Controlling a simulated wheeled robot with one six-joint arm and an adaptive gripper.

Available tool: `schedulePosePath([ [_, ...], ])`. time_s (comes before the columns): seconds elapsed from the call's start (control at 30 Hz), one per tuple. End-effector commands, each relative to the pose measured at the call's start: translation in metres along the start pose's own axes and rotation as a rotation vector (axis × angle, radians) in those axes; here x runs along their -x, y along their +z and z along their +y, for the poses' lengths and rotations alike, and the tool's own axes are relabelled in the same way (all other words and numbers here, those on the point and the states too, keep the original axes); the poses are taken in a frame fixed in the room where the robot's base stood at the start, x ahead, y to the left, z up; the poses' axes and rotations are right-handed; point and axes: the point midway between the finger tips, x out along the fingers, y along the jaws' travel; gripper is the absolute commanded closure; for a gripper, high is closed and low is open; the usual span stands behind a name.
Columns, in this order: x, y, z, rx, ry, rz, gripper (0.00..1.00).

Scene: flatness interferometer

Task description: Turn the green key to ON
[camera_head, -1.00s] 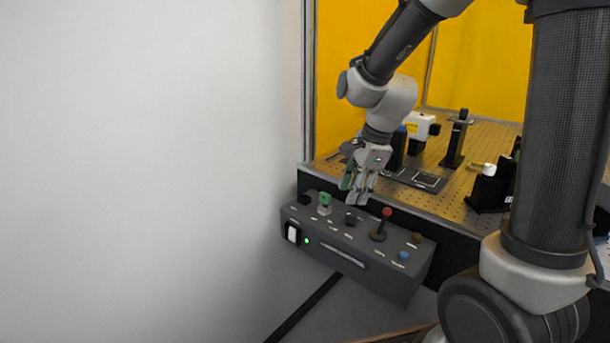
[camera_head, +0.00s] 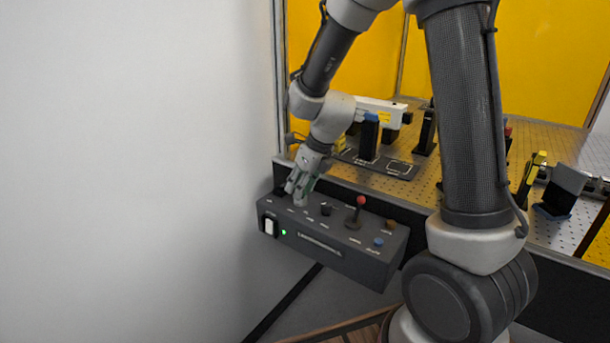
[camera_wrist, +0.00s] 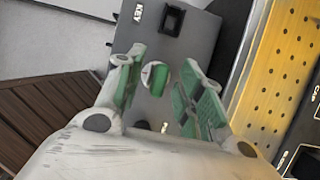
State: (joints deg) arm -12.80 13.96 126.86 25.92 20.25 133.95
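The green key (camera_wrist: 158,79) sits on a round silver lock on the dark grey control box (camera_head: 335,258). In the wrist view it lies between the two green-padded fingers of my gripper (camera_wrist: 165,88). The fingers are apart, with a gap on both sides of the key. In the head view my gripper (camera_head: 299,189) is down at the left part of the box top and hides the key. The ON mark cannot be read.
The box also carries a red-topped lever (camera_head: 358,210), a black knob (camera_head: 326,209), a blue button (camera_head: 378,241), a brown button (camera_head: 390,225) and a white rocker switch (camera_head: 270,227) beside a lit green lamp. The perforated optical table (camera_head: 480,150) stands behind. A white wall is at left.

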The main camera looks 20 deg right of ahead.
Motion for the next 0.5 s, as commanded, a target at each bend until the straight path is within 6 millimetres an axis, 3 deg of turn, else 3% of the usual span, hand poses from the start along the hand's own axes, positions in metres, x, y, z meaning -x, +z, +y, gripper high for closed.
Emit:
schedulePosePath([
  [0.37, -0.0072, 0.0002, -0.0002, 0.001, -0.001, -0.001, 0.64],
  [0.5, -0.0071, 0.0001, -0.0002, 0.001, -0.001, 0.000, 0.90],
])
